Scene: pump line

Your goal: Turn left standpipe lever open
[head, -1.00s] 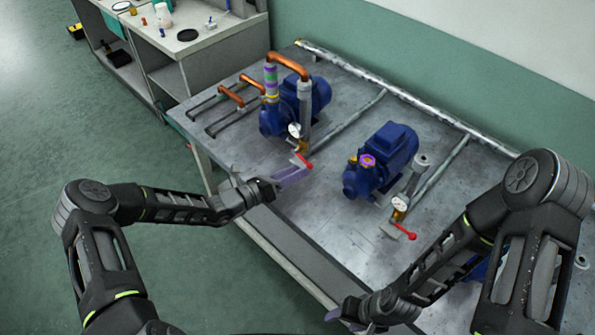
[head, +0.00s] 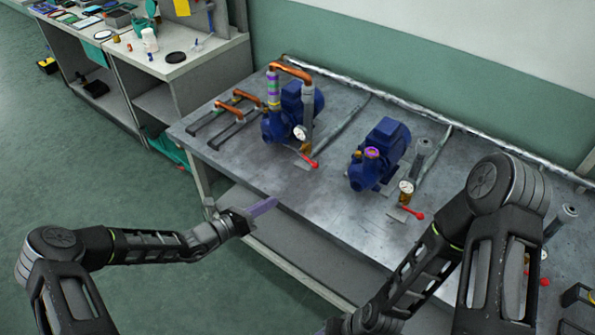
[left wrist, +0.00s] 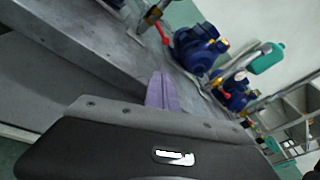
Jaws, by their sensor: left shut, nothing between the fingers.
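The left standpipe (head: 307,122) has a round gauge, a brass valve (head: 305,147) and a red lever (head: 311,162) at its foot, in front of the left blue pump. The lever slants out toward the front right. My left gripper (head: 264,206) is shut and empty, at the bench's front edge, apart from the lever and to its lower left. Its purple fingers (left wrist: 162,92) show together in the left wrist view. A red lever (left wrist: 164,36) shows beyond them; I cannot tell which one. My right gripper is almost wholly cut off at the bottom edge.
A second pump (head: 380,155) with its own red lever (head: 414,213) stands to the right on the metal bench (head: 270,178). Another red lever (head: 544,282) is partly behind my right arm. A side bench (head: 205,65) with small items stands at the back left.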

